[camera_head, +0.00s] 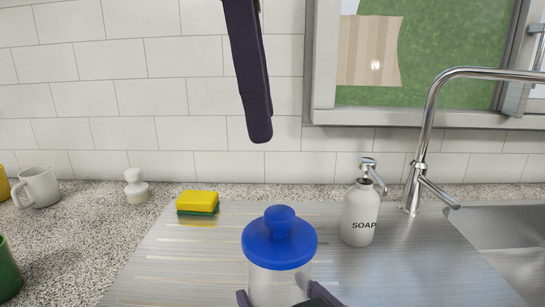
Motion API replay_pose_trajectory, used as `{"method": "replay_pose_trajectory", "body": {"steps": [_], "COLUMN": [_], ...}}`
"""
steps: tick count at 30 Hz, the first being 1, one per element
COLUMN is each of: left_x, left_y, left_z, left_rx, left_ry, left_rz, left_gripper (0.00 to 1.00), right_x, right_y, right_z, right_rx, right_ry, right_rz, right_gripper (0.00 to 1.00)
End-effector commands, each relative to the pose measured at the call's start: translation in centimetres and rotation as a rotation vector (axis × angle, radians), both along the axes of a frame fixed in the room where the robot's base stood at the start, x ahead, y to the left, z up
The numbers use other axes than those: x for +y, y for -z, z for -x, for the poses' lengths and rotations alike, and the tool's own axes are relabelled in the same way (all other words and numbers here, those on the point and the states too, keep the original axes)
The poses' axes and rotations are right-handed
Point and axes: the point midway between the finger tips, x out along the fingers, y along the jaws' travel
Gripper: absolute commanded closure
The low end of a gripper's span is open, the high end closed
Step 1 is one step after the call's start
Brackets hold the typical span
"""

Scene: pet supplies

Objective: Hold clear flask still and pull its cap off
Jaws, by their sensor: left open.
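A clear flask (279,284) stands upright on the metal drainboard, low in the middle of the head view. A blue cap with a round knob (279,241) is seated on it. Dark tips of one of my grippers (283,299) show at the bottom edge, on either side of the flask body; whether they touch it is hidden. Another dark gripper part (258,128) hangs from the top edge, above and slightly left of the cap, clear of it and seemingly empty. I cannot tell from the picture which arm each belongs to. The flask's base is cut off.
A white soap dispenser (359,215) stands close to the right of the flask. A yellow and green sponge (198,202) lies behind left. The faucet (424,150) and sink (510,250) are at right. A white mug (39,187) stands far left. The drainboard's left side is clear.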

Motion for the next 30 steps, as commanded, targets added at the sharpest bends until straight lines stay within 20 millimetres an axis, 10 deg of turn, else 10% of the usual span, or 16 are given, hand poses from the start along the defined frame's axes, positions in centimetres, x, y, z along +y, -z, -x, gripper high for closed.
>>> {"method": "replay_pose_trajectory", "body": {"steps": [15, 30], "left_x": [-1.4, -1.6], "left_y": [9.3, 10.8], "left_z": [0.1, 0.0], "left_rx": [0.003, 0.001], "left_ry": [0.000, 0.000], "left_rz": [-0.002, -0.002], "left_gripper": [0.27, 0.29], "right_x": [0.0, 0.0], "right_y": [0.0, 0.0], "right_z": [0.0, 0.0], "right_rx": [0.001, 0.001], "right_ry": [0.000, 0.000], "right_rz": [0.000, 0.000], "right_gripper": [1.00, 1.00]}}
